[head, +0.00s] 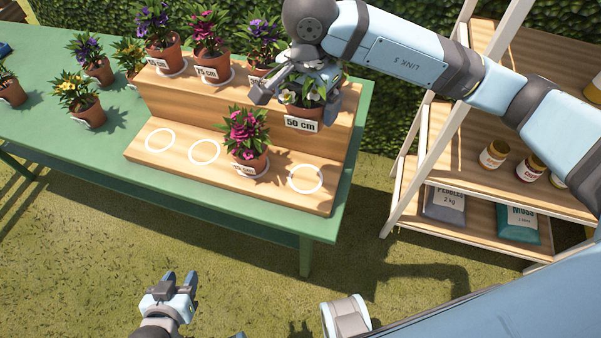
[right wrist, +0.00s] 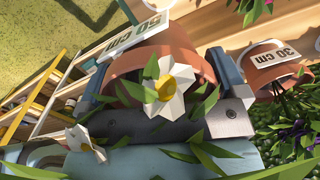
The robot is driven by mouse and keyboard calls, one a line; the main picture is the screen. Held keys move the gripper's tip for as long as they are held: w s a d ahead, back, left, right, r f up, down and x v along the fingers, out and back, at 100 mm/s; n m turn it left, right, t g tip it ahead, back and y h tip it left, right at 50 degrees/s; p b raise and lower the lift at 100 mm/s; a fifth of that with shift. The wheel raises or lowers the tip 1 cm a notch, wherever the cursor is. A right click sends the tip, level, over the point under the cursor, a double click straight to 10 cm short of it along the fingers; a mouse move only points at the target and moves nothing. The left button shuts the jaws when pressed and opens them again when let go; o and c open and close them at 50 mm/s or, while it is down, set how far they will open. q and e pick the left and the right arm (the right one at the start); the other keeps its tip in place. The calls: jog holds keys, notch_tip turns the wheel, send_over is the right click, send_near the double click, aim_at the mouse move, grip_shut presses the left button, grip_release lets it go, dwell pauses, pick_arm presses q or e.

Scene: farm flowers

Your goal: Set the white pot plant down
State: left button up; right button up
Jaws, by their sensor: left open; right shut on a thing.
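The white pot plant (head: 303,113) is a terracotta pot with white flowers and a "50 cm" label. My right gripper (head: 296,86) is shut on it and holds it at the right end of the stepped wooden stand (head: 270,200), behind an empty white ring (head: 306,191). In the head view it appears held above the lower step; its exact height is unclear. In the right wrist view the pot (right wrist: 185,52) sits between the two fingers, with a white flower (right wrist: 165,88) in front. My left gripper (head: 179,284) is open and empty, low in front of the table.
A magenta plant (head: 245,128) stands on the lower step, left of the ring. Two more rings (head: 205,163) there are empty. Purple and magenta plants (head: 207,28) line the upper step. More pots stand on the green table (head: 60,150). A shelf (head: 480,190) is at right.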

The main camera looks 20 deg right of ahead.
jog(key=shift+w+f, duration=0.1)
jog(key=shift+f, duration=0.3)
jog(key=f, duration=1.5)
jog(key=shift+s, duration=0.2)
notch_tip(320, 180, down, 4)
jog(key=shift+r, duration=0.1)
pick_arm(q)
jog(key=shift+s+d+f, duration=0.1)
jog(key=shift+s+f, duration=0.25)
jog(key=shift+f, duration=0.1)
